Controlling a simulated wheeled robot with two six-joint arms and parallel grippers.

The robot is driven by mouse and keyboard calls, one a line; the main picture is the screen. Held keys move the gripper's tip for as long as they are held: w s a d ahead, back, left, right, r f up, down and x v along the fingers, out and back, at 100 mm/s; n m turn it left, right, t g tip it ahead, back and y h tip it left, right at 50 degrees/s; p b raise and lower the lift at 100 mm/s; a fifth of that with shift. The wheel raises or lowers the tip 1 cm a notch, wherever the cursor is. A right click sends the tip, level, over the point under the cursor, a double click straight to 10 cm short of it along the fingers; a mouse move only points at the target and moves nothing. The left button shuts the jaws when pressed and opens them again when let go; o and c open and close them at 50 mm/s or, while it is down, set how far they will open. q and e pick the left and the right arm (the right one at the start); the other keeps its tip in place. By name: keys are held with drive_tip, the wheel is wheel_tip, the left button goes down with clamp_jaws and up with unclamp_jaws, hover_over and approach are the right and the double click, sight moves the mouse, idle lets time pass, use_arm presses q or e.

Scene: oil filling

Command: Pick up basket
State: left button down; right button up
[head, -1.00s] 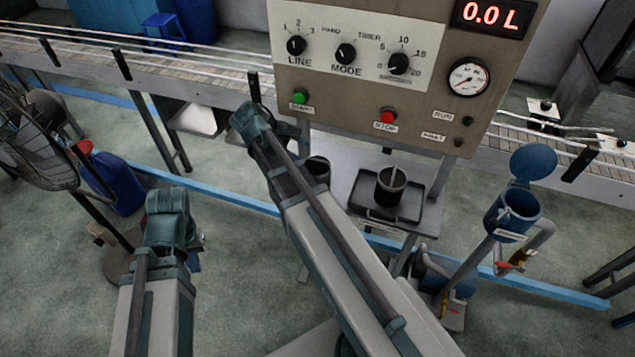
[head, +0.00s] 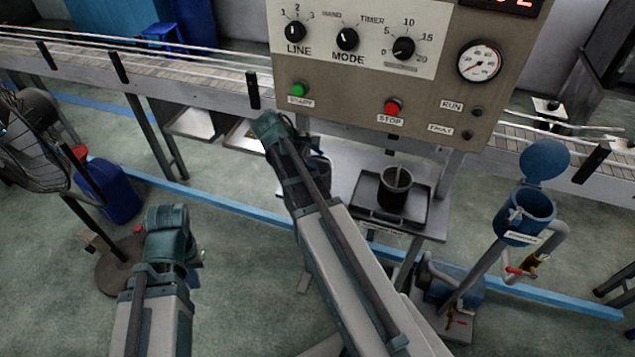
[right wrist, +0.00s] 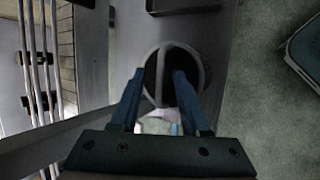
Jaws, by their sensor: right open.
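A dark round basket (right wrist: 174,92) with a bar handle across its open top is below my right gripper in the right wrist view. My right gripper (right wrist: 160,73) is open, its two blue fingers spread over the basket's near part. I cannot tell whether they touch it. In the head view the basket (head: 319,171) is mostly hidden behind my right arm, on the metal shelf under the control panel. My left gripper (head: 178,246) hangs over the floor at the lower left, away from the basket; its fingers are mostly hidden by the wrist.
A similar dark pot (head: 396,189) stands in a black tray (head: 366,207) on the shelf's right side. The control panel (head: 440,70) overhangs the shelf. A blue lidded container (head: 524,212) on a pipe stand is at right. A fan (head: 30,140) and blue can (head: 110,190) are at left.

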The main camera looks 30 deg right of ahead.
drive_tip(key=shift+c, duration=0.2)
clamp_jaws()
idle(1.2)
